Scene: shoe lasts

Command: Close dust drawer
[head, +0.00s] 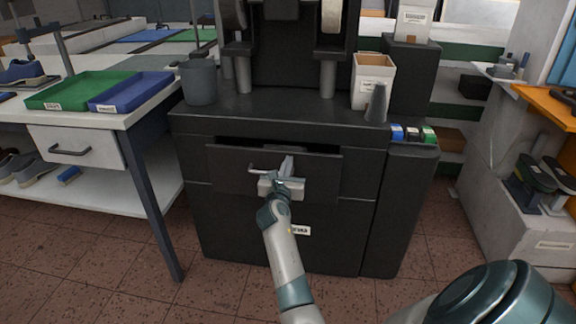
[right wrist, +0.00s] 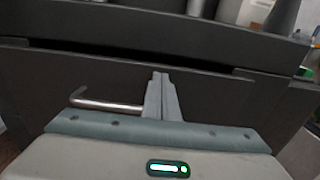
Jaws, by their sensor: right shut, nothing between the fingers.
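The dust drawer (head: 225,172) is the dark front panel in the black machine cabinet. A dark gap shows along its top edge, so it stands slightly out. Its silver bar handle (head: 257,169) is on the front and also shows in the right wrist view (right wrist: 105,104). My right gripper (head: 287,163) is at the middle of the drawer front, just right of the handle. In the right wrist view its fingers (right wrist: 159,90) are together, empty, and point at the panel. I cannot tell whether they touch it. My left gripper is not in view.
The machine top holds a grey bin (head: 198,82), a white box (head: 372,80) and a grey cone (head: 376,103). A workbench with green (head: 62,104) and blue (head: 130,104) trays stands at left. Tiled floor is clear in front of the cabinet.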

